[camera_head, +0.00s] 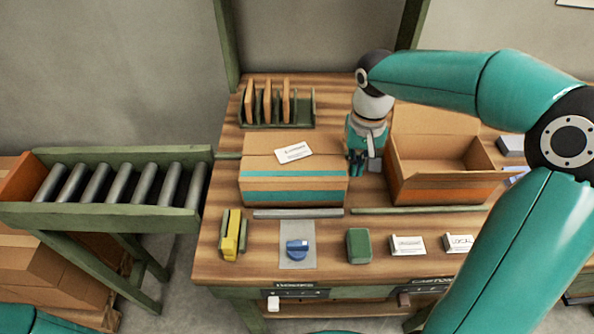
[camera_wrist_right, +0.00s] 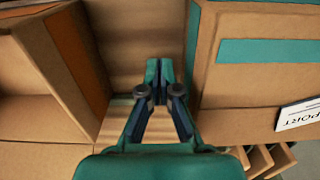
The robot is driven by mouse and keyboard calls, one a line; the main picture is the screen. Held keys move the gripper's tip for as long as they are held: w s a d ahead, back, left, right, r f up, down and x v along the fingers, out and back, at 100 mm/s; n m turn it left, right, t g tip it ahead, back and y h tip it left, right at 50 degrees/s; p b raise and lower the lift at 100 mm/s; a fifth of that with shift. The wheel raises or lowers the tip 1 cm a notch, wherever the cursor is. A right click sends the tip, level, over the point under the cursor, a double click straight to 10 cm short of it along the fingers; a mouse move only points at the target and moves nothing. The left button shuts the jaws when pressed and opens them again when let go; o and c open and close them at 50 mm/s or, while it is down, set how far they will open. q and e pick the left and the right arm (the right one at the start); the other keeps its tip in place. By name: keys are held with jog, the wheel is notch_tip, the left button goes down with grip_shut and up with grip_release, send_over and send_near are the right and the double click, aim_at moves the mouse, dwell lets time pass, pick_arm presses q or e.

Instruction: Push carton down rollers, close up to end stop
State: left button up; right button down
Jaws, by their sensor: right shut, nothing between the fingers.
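The closed carton (camera_head: 293,188) stands on the wooden table, with a teal stripe and a white label on top. It also shows at the right of the right wrist view (camera_wrist_right: 258,75). The roller conveyor (camera_head: 119,184) joins the table's left side, and its rollers are bare. An orange end stop (camera_head: 22,178) closes its far left end. My right gripper (camera_head: 356,168) is shut and empty, pointing down beside the carton's right side; it shows too in the right wrist view (camera_wrist_right: 160,70). I cannot tell whether it touches the carton. My left gripper is not in view.
An open, empty carton (camera_head: 445,190) stands just right of my right gripper. A rack with dividers (camera_head: 277,107) is behind the carton. A metal strip (camera_head: 298,214) lies along its front. A yellow item (camera_head: 231,236), blue stamp-like object (camera_head: 297,250) and green block (camera_head: 359,246) sit nearer the front edge.

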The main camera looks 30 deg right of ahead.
aim_at(260, 157)
jog(key=shift+a, duration=0.15)
jog(key=shift+w+a+f+p, duration=0.1)
jog(key=shift+w+a+p, duration=0.55)
jog(key=shift+w+a, duration=1.6)
jog(key=shift+w+a+r+p, duration=0.1)
jog(key=shift+w+a+p, duration=0.7)
jog(key=shift+a, duration=2.7)
jog(key=shift+w+a+f+p, duration=0.1)
jog(key=shift+w+a+p, duration=0.35)
jog(key=shift+w+a, duration=1.9)
jog(key=shift+s+a, duration=0.55)
jog(key=shift+s, duration=0.05)
jog(key=w+a+p, duration=0.1)
jog(key=a, duration=0.2)
jog(key=w+a+p, duration=0.2)
jog(key=a, duration=0.1)
jog(key=w+a+p, duration=0.2)
jog(key=a, duration=0.1)
jog(key=shift+w+a, duration=0.2)
jog(key=shift+a, duration=0.2)
jog(key=w+a+p, duration=0.4)
jog(key=a+p, duration=0.2)
jog(key=a, duration=0.1)
jog(key=shift+w+a, duration=0.15)
jog(key=shift+a, duration=0.2)
